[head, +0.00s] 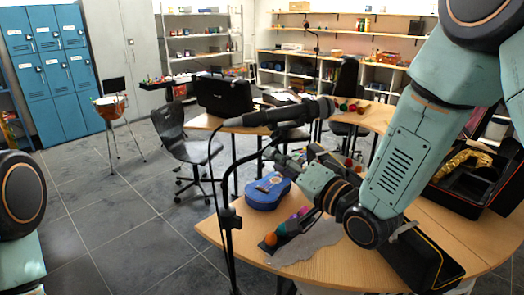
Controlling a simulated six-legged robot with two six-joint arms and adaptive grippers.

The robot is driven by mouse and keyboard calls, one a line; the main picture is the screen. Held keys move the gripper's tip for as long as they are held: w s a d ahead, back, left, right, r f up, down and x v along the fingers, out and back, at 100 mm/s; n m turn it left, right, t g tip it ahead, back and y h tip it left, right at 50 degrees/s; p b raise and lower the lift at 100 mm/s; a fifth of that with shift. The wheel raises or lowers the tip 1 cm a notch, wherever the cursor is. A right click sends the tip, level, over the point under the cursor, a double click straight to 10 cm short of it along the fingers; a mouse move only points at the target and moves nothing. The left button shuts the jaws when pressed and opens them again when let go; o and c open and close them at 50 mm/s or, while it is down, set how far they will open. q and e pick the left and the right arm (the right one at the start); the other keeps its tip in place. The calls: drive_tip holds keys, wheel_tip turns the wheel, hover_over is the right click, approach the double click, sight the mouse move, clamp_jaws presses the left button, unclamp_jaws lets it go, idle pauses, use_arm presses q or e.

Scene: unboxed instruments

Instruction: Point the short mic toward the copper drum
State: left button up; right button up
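The copper drum (111,107) stands on thin legs on the floor at the back left, in the head view. A black microphone (285,113), which I take for the short mic, sits on a black stand (228,218) in the foreground. It lies nearly level, with its thicker end to the right, away from the drum. My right gripper (277,153) is just below the mic, beside the stand's upper part. I cannot tell whether it touches either, or whether its fingers are open. My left arm shows only at the left edge, its gripper out of view.
A blue guitar-shaped case (267,191) and small coloured items lie on the wooden table (345,270) below my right arm. An open black case (470,185) is at the right. An office chair (185,138) stands between mic and drum. The floor at left is clear.

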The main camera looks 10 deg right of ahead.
sight(261, 152)
drive_tip(key=p+x, duration=0.1)
drive_tip(key=x, duration=0.5)
drive_tip(key=shift+w+a, duration=0.1)
drive_tip(key=shift+c, duration=0.3)
clamp_jaws()
idle(0.4)
